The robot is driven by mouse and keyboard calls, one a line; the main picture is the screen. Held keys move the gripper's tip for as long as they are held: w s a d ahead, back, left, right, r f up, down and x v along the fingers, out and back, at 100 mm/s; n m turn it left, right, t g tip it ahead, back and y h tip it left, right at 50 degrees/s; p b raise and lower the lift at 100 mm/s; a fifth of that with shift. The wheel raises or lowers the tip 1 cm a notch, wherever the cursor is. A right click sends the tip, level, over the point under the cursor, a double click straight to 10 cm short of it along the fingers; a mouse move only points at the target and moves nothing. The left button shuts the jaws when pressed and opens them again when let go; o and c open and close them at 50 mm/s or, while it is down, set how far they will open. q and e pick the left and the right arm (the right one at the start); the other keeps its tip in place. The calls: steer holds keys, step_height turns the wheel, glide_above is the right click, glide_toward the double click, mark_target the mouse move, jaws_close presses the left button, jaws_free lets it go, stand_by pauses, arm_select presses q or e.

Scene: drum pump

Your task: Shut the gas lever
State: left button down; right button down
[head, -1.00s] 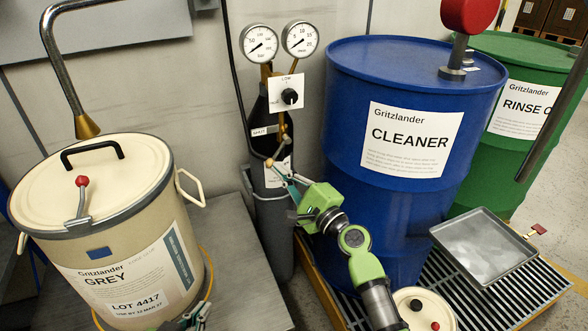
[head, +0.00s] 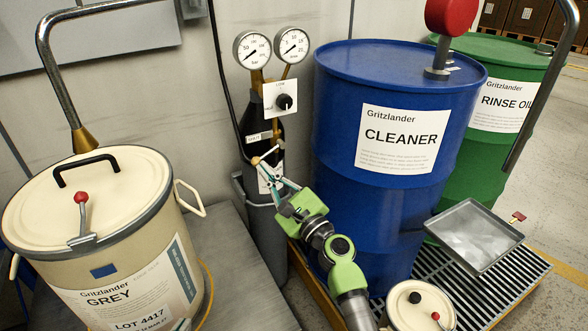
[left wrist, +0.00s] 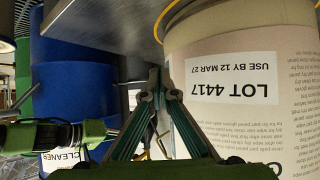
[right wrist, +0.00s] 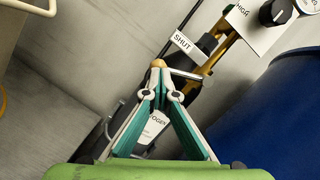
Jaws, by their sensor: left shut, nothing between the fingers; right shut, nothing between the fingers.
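The gas lever is a thin metal rod (right wrist: 186,74) with a tan knob (head: 256,160), on the brass valve of the dark gas cylinder (head: 264,216). A white SHUT label (right wrist: 182,42) sits above the lever. My right gripper (right wrist: 158,72) is shut and empty. Its fingertips are right at the knob; I cannot tell whether they touch it. My left gripper (left wrist: 155,76) is shut and empty beside the cream GREY drum (left wrist: 234,85).
Two gauges (head: 272,48) and a black regulator knob (head: 284,102) stand above the lever. The blue CLEANER drum (head: 385,200) is close to the right of my right arm. The GREY drum (head: 140,240) stands left. A grey tray (head: 474,236) is at the right.

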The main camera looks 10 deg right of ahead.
arm_select(q)
steer(key=shift+g, duration=0.9)
steer(key=s+f, duration=0.1)
steer(key=s+a+f, duration=0.1)
steer(key=s, duration=0.1)
steer(key=shift+a+f+p, duration=0.1)
steer(key=shift+f+p, duration=0.15)
steer(key=shift+p, duration=0.05)
arm_select(e)
steer(key=shift+s+a+r, duration=0.1)
steer(key=shift+a+r, duration=0.15)
steer(key=shift+r, duration=0.35)
arm_select(q)
steer(key=shift+s+a+f+g+y, duration=0.15)
steer(key=shift+s+f+g+y, duration=0.15)
steer(key=shift+s, duration=0.2)
steer(key=shift+s+a+f+g+y, duration=0.1)
steer(key=shift+s+a+f+g, duration=0.1)
steer(key=shift+s+f, duration=0.25)
arm_select(e)
steer(key=shift+a+r, duration=0.2)
steer(key=shift+r, duration=0.05)
arm_select(q)
steer(key=shift+s+a+f+g+p, duration=0.2)
steer(key=shift+s+f+g+p, duration=0.15)
steer(key=shift+s, duration=0.3)
arm_select(e)
steer(key=shift+s+a+r, duration=0.1)
